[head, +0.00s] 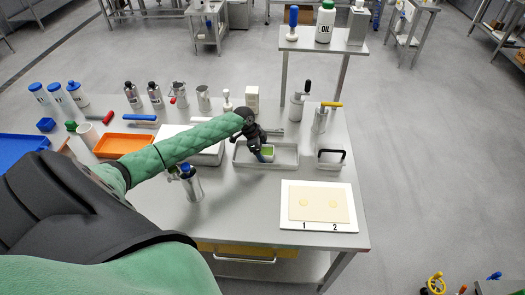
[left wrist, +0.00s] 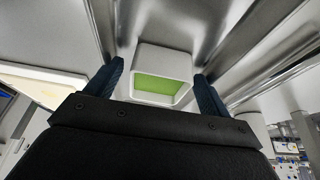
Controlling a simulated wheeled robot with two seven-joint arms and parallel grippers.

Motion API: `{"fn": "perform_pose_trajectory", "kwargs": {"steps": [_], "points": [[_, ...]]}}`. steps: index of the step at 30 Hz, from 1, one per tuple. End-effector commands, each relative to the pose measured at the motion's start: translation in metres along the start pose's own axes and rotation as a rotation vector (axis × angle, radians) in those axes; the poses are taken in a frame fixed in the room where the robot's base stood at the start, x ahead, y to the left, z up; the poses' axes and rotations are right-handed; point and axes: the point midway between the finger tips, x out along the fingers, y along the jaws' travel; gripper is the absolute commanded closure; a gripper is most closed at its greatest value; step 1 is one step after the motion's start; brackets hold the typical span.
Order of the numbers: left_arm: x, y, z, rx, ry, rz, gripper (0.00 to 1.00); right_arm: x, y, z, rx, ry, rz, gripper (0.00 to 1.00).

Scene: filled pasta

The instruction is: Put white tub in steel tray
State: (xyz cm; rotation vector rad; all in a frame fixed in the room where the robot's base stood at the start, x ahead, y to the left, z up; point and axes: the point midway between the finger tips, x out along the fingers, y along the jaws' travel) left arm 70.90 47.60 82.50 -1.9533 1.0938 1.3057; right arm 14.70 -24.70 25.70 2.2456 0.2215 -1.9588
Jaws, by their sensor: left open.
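The white tub (left wrist: 162,64), with green contents, sits inside the steel tray (left wrist: 222,35) in the left wrist view. In the head view the tub (head: 268,151) shows only in part beside my gripper, within the steel tray (head: 286,162) on the table. My left gripper (head: 262,156) reaches down into the tray. In the left wrist view its two dark blue fingers (left wrist: 160,84) are open, one on each side of the tub. I cannot tell whether they touch it. My right gripper is not in view.
A white board (head: 345,222) with a pasta sheet (head: 318,204) lies right of the tray. A metal canister with a blue top (head: 192,186) stands left. An orange tray (head: 122,145) and several bottles are farther left. A raised shelf (head: 325,47) stands behind.

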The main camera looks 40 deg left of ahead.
Motion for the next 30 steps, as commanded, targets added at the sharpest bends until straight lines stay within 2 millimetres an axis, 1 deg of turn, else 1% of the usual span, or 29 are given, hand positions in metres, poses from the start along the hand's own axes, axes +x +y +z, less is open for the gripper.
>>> {"fn": "perform_pose_trajectory", "kwargs": {"steps": [3,5,7,9,15,18,21,24,30], "points": [[-0.008,-0.001,0.001,0.001,0.0,-0.001,0.19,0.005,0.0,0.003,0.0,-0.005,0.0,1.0],[-0.015,-0.001,0.001,0.001,-0.001,-0.001,0.19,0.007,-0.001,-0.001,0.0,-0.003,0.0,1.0],[-0.025,-0.001,0.001,0.003,-0.001,-0.002,0.19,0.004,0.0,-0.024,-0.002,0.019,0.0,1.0],[-0.039,-0.001,0.002,0.002,-0.001,-0.003,0.19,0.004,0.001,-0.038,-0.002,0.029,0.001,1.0],[-0.076,-0.001,0.002,0.002,-0.001,-0.002,0.19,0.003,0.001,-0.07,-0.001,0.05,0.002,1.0],[-0.092,0.0,0.001,0.003,-0.001,-0.001,0.19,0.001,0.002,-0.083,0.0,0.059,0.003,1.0],[-0.105,-0.001,0.001,0.001,-0.001,-0.001,0.19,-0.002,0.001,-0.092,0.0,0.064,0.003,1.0],[-0.114,0.0,0.0,0.0,0.0,0.0,0.19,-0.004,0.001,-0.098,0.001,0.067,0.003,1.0],[-0.12,0.0,0.0,0.0,0.0,0.0,0.19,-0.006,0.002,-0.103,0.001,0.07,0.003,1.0]]}}
